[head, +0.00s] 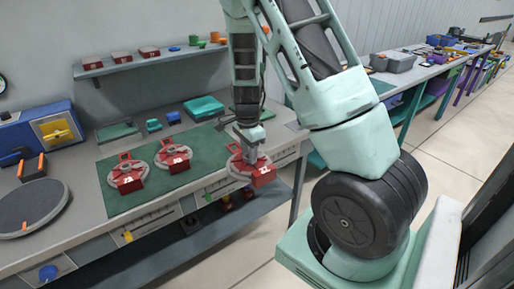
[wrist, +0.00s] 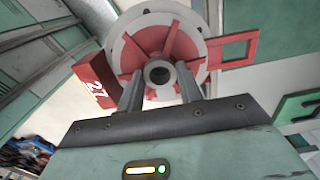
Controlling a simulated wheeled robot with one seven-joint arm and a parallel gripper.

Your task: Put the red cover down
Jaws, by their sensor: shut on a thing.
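My gripper (head: 249,145) is shut on a red cover (head: 262,175) at the right end of the green mat (head: 205,160) in the head view. I cannot tell whether this cover touches the mat or hangs just above it. In the wrist view the held red cover (wrist: 185,45) has red spokes, a grey rim, a square red loop at the right and a red block marked 27 at the left. The fingers of my gripper (wrist: 160,85) close around its central hub.
Two similar red-and-grey covers, one at left (head: 127,176) and one nearer the middle (head: 173,158), lie on the mat. A round grey disc (head: 33,207) and a blue box (head: 45,130) stand at left. A shelf (head: 150,61) hangs above. Mat between the covers is clear.

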